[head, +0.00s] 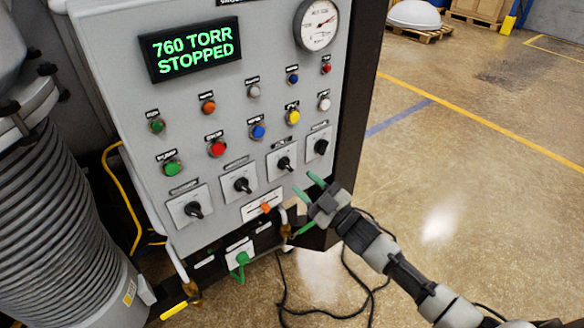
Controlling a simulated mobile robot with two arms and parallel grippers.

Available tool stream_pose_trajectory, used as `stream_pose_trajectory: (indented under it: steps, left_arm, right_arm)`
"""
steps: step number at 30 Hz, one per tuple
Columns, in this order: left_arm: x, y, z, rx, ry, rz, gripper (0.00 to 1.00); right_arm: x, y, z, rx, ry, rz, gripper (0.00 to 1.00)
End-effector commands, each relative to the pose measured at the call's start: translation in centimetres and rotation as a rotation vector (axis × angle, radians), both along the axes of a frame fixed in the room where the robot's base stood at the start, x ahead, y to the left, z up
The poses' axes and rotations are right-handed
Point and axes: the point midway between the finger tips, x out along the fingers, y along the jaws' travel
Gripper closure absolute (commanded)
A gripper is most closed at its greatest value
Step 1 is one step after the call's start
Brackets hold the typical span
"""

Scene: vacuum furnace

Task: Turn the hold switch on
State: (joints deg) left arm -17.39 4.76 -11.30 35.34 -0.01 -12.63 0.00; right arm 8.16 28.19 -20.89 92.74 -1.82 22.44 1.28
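A grey control panel (228,125) carries a row of black rotary switches on white plates. From left to right they are the first switch (194,209), second switch (242,185), third switch (284,163) and fourth switch (321,146). Their labels are too blurred to read, so I cannot tell which is the hold switch. My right gripper (310,187) has two green fingertips spread apart with nothing between them. It is below and right of the third switch and below the fourth, apparently not touching either. My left gripper is not in view.
A display (192,51) reads "760 TORR STOPPED", with a round gauge (316,25) to its right. Coloured buttons and lamps sit above the switches. An orange-handled control (265,208) and a green fitting (242,259) are below. A ribbed column (48,215) stands left; open floor lies right.

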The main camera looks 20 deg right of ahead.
Motion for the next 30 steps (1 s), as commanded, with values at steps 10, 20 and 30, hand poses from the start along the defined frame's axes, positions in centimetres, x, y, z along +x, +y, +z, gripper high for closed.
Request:
stream_pose_trajectory:
  steps: [10,20,30]
  left_arm:
    - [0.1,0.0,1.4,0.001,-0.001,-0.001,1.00]
    - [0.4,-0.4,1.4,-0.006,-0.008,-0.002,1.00]
    - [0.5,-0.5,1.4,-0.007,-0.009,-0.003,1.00]
  right_arm:
    - [3.8,2.3,1.6,0.001,0.002,-0.001,0.63]
    - [4.1,2.5,1.5,0.000,0.003,-0.001,0.63]
    - [4.1,2.5,1.6,0.001,0.002,-0.001,1.00]
